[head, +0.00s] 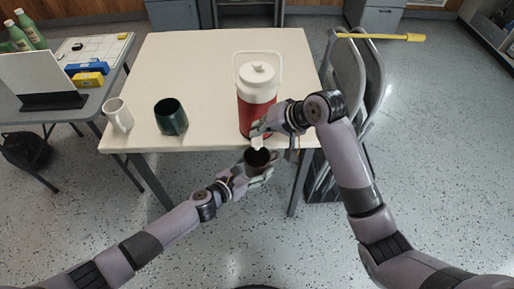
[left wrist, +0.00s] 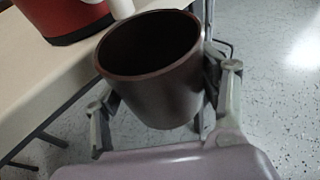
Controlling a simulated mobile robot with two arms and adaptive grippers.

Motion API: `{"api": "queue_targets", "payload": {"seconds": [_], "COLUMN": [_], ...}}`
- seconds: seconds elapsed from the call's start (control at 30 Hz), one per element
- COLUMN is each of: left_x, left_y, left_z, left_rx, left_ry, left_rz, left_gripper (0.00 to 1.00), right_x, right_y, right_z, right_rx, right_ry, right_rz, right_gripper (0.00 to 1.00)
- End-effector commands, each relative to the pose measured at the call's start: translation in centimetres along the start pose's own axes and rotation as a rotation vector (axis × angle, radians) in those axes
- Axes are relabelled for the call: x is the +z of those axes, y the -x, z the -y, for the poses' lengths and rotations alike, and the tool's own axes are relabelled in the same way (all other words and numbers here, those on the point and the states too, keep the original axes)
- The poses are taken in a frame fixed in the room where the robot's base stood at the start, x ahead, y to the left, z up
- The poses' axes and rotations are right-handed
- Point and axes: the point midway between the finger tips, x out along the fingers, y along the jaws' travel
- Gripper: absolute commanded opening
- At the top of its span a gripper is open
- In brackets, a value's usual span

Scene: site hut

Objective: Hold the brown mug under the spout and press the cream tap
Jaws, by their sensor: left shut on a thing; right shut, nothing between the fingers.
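The red drinks cooler (head: 255,98) with a white lid and handle stands at the table's front edge. Its cream tap (head: 257,142) sticks out past the edge, low on the front; a pale part of it (left wrist: 122,8) shows in the left wrist view. My left gripper (head: 258,174) is shut on the brown mug (head: 256,158), which is upright just below the tap. In the left wrist view the fingers clasp both sides of the mug (left wrist: 155,90); its inside is dark. My right gripper (head: 262,128) is shut and empty, at the tap; whether it touches is hidden.
A white mug (head: 118,115) and a dark green mug (head: 171,117) stand on the cream table (head: 190,60), left of the cooler. Folded grey chairs (head: 347,75) and a yellow-ended pole (head: 385,37) are at the right.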

Motion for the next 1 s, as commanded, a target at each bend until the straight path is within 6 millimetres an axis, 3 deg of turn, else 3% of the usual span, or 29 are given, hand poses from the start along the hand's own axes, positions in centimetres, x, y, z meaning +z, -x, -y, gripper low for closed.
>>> {"api": "queue_targets", "payload": {"seconds": [0.3,1.0], "left_x": [0.1,0.1], "left_y": [0.0,0.0], "left_z": [0.0,0.0], "left_rx": [0.0,0.0], "left_ry": [0.0,0.0], "left_rz": [0.002,0.002], "left_gripper": [0.45,0.45], "right_x": [0.8,0.8], "right_y": [-2.0,-2.1], "right_z": [-1.7,-1.8], "right_rx": [0.001,0.001], "right_ry": [0.001,0.001], "right_rz": [0.0,-0.002], "right_gripper": [0.0,0.0]}}
